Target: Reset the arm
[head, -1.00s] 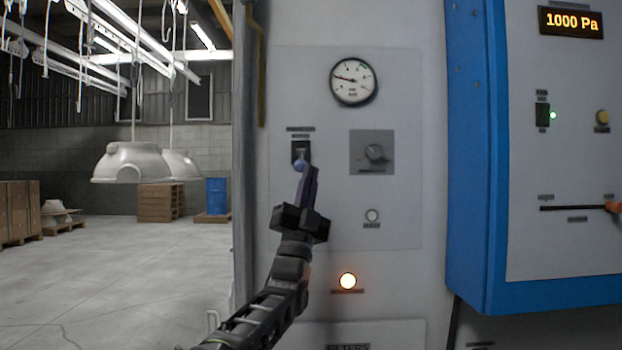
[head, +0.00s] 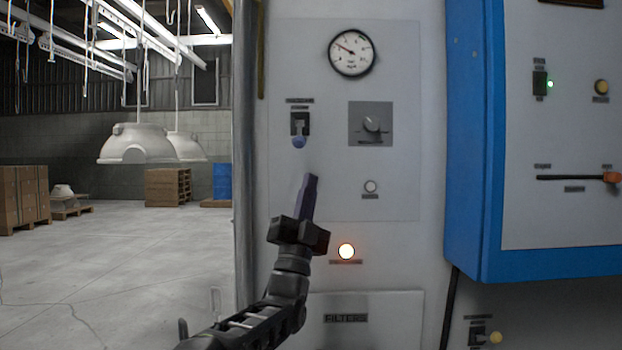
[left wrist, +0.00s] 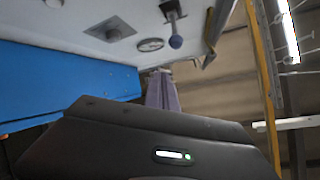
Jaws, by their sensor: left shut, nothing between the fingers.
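My left gripper (head: 311,182) is in front of the grey control panel (head: 400,190) in the head view, its fingers together and pointing up, with nothing between them. It is below a toggle lever with a blue knob (head: 299,142), with a gap between them. The lever points down. In the left wrist view the purple-grey fingers (left wrist: 161,85) show beyond the dark gripper body, and the blue knob (left wrist: 176,41) hangs clear of them. My right gripper is in neither view.
The panel bears a round gauge (head: 351,53), a rotary knob (head: 371,124), a small white button (head: 370,187) and a lit orange lamp (head: 347,251). A blue-framed cabinet (head: 467,150) juts out at right. Open floor lies at left, with hanging hoods (head: 140,145) and boxes (head: 22,195) beyond.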

